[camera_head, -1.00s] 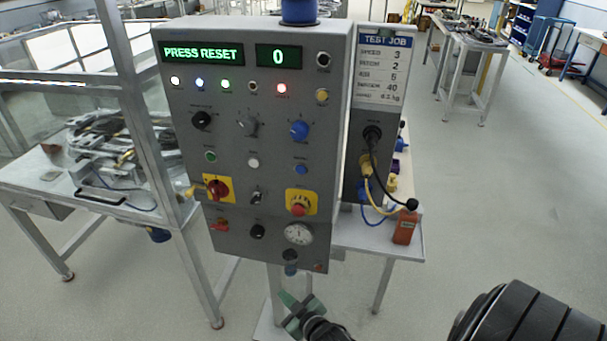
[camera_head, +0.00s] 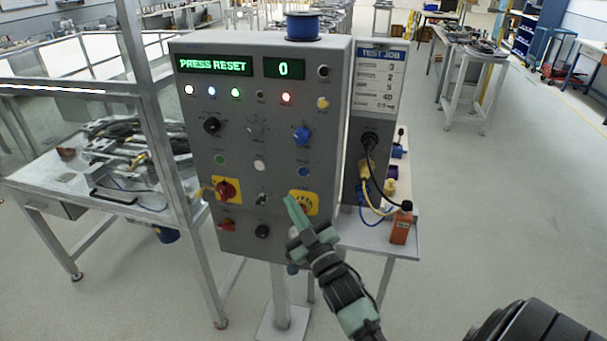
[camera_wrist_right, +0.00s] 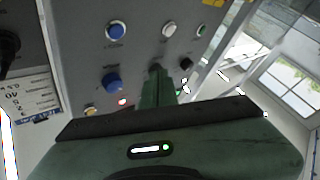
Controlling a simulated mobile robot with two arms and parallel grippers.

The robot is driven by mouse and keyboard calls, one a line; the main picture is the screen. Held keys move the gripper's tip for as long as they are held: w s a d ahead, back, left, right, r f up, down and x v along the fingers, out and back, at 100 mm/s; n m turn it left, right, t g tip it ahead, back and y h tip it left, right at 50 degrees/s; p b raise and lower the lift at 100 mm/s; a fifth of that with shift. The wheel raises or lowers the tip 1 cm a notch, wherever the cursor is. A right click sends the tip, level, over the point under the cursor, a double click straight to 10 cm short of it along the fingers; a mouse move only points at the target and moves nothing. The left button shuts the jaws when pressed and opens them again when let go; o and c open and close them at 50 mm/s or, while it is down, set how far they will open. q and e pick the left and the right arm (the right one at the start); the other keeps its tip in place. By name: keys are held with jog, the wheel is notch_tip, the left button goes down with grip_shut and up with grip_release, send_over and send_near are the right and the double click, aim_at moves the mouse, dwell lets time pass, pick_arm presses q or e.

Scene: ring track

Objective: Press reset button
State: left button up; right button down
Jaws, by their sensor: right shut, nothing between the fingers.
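The grey control panel (camera_head: 235,105) stands on a post, and its green display (camera_head: 213,65) reads "PRESS RESET" with a "0" beside it. A row of buttons holds a green button (camera_head: 220,159), a white button (camera_head: 260,165) and a blue button (camera_head: 302,172); their labels are too small to read. My right gripper (camera_head: 293,204) is shut and empty, in front of the panel's lower right, below the blue button. In the right wrist view, its fingers (camera_wrist_right: 157,88) point at the panel, with the blue button (camera_wrist_right: 115,31) and white button (camera_wrist_right: 170,29) beyond.
A yellow plate (camera_head: 311,204) is partly hidden behind my right gripper. A red switch on a yellow plate (camera_head: 226,188), a blue knob (camera_head: 302,135) and a black knob (camera_head: 262,231) are nearby. An orange bottle (camera_head: 401,226) stands on the table at right.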

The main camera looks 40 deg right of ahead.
aim_at(303, 172)
jog(key=shift+w+d, duration=0.15)
jog(key=shift+w+d+b, duration=0.75)
jog(key=shift+w+d, duration=0.65)
jog(key=shift+d, duration=0.25)
jog(key=shift+w+d+b, duration=0.75)
jog(key=shift+w+d, duration=0.6)
jog(key=shift+d, duration=0.25)
jog(key=shift+w+d, duration=0.25)
jog(key=shift+d, duration=0.05)
jog(key=shift+w+d, duration=0.25)
jog(key=shift+d, duration=0.05)
dwell(0.6)
dwell(0.3)
jog(key=shift+s+a, duration=0.55)
jog(key=shift+a, duration=0.1)
